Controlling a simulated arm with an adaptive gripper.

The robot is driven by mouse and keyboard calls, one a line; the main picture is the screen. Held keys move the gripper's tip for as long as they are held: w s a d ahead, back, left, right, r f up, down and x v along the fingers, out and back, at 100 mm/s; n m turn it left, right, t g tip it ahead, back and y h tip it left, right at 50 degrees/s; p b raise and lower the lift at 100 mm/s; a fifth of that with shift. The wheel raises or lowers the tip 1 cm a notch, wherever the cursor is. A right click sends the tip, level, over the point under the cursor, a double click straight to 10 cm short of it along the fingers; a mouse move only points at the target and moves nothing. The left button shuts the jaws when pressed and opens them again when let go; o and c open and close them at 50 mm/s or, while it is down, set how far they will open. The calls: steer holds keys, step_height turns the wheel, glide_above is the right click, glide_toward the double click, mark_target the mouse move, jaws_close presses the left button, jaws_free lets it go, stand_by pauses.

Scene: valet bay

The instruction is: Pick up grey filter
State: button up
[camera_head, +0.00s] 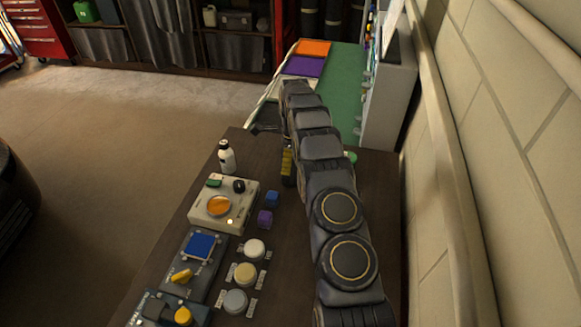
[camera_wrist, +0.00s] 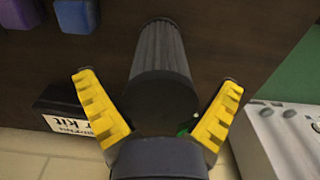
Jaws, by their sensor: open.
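The grey filter, a dark ribbed cylinder (camera_wrist: 160,55), lies between the spread fingers of my gripper in the wrist view, its wide dark end nearest the palm. My gripper (camera_wrist: 158,112) has two yellow toothed fingers, one on each side of the filter. They are open, with a visible gap at least on the left side. In the head view, one yellow finger of my gripper (camera_head: 287,162) shows beside my arm, over the dark table. My arm hides the filter there.
A blue cube (camera_head: 272,199) and a purple cube (camera_head: 265,219) stand left of my arm. A white bottle (camera_head: 226,157) and control boxes stand farther left. A black labelled box (camera_wrist: 72,108) is near the left finger. A grey unit (camera_wrist: 290,140) is at right.

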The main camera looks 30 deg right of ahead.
steer(key=shift+r, duration=0.1)
steer(key=c, duration=1.2)
steer(key=shift+o, duration=0.2)
